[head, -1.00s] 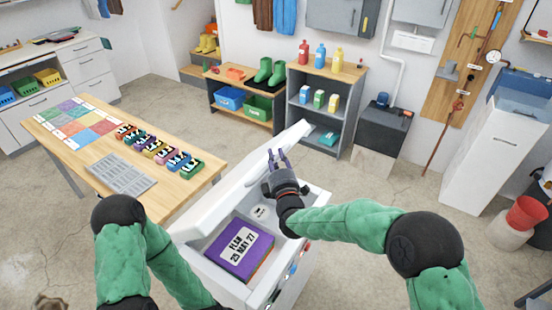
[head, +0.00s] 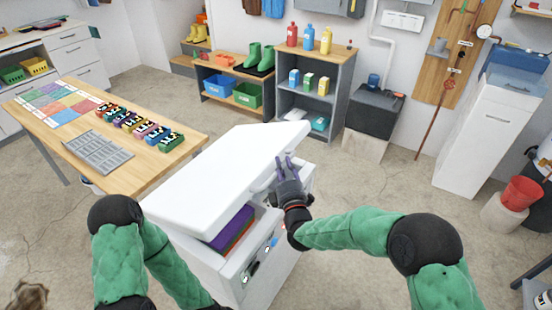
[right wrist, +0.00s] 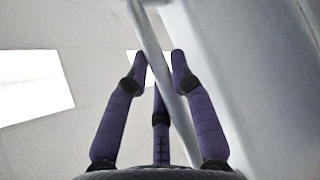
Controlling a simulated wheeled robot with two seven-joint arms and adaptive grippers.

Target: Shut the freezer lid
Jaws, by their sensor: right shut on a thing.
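The white freezer (head: 290,215) stands in front of me. Its lid (head: 225,175) is hinged partly down, tilted over the box, with a gap at the near and right side. My right gripper (head: 286,160) is at the lid's right edge. In the right wrist view, its purple fingers (right wrist: 160,62) are closed around a pale bar-like handle (right wrist: 160,50) along the lid (right wrist: 235,75). Inside the freezer, part of a purple package (head: 233,228) shows through the gap; the lid hides the rest. My left gripper is out of view; only its arm shows.
A wooden table (head: 185,150) with small coloured crates and a grey grid stands left of the freezer. Shelves (head: 340,90) with bottles stand behind it. Open floor (head: 370,190) lies to the right, with a white cabinet (head: 480,140) beyond.

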